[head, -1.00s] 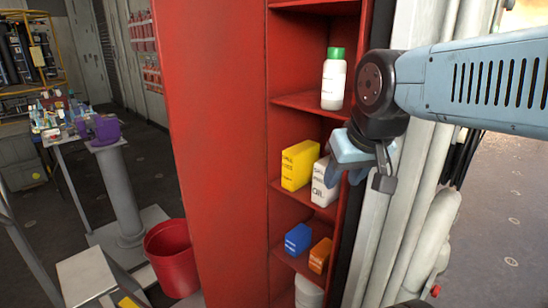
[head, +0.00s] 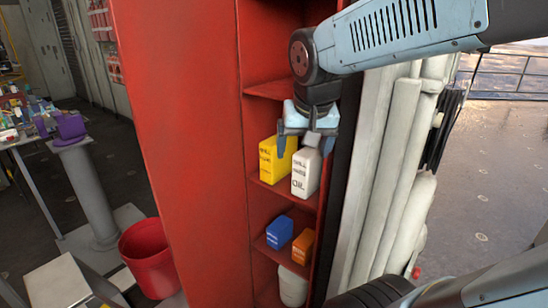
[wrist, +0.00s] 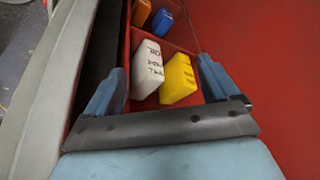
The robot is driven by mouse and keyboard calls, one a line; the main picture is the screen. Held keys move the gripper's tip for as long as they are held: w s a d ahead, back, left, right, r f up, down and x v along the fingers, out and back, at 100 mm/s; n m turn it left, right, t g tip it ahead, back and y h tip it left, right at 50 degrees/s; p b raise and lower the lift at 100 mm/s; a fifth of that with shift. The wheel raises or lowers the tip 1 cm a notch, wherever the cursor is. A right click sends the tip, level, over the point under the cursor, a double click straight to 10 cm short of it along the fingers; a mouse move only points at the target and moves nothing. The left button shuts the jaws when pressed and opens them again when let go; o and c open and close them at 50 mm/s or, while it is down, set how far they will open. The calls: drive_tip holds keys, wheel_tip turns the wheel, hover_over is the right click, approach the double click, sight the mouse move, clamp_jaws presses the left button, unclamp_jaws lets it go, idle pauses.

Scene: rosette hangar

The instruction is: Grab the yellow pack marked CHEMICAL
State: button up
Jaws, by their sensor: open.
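The yellow pack (head: 272,162) stands upright on a middle shelf of the red cabinet; dark lettering shows on it but I cannot clearly read it as CHEMICAL. A white OIL pack (head: 306,177) stands close on its right. My gripper (head: 306,146) is open and empty, pointing down, with its fingers at the height of the pack tops; part of the yellow pack's top is behind a finger. In the wrist view both the yellow pack (wrist: 179,80) and the white pack (wrist: 147,68) appear between the open fingers, beyond the tips.
The red cabinet's side wall (head: 185,150) rises left of the shelves. A blue pack (head: 279,232), an orange pack (head: 302,246) and a white tub (head: 292,287) sit lower. Pale pipes (head: 385,185) stand on the right. A red bucket (head: 149,257) stands on the floor.

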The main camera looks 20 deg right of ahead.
sight(267, 144)
drive_tip(key=shift+o, duration=0.3)
drive_tip(key=w+a+f+m, duration=0.1)
drive_tip(key=w+f+m, duration=0.1)
drive_tip(key=w, duration=0.3)
drive_tip(key=w+a+f+m+g+h, duration=0.1)
drive_tip(key=w+a+f+m, duration=0.1)
drive_tip(key=w, duration=0.4)
drive_tip(key=shift+a, duration=0.15)
drive_tip(key=w+a+f+m+g+h, duration=0.15)
drive_tip(key=w+a+f+m, duration=0.35)
drive_tip(key=w+f, duration=0.5)
drive_tip(key=shift+t+h, duration=0.25)
drive_tip(key=w+d, duration=0.1)
drive_tip(key=d, duration=0.1)
drive_tip(key=w+d, duration=0.1)
drive_tip(key=w, duration=0.1)
drive_tip(key=w+d+r, duration=0.1)
drive_tip(key=w+d, duration=0.1)
drive_tip(key=shift+w+d, duration=0.2)
drive_tip(key=shift+d, duration=0.1)
drive_tip(key=w+d, duration=0.2)
drive_tip(key=d, duration=0.1)
drive_tip(key=shift+d, duration=0.1)
drive_tip(key=f, duration=0.2)
drive_tip(key=shift+w+d+f+n, duration=0.3)
drive_tip(key=shift+f, duration=0.1)
drive_tip(key=shift+c, duration=0.3)
drive_tip(key=c, duration=1.1)
drive_tip(key=shift+c, duration=0.2)
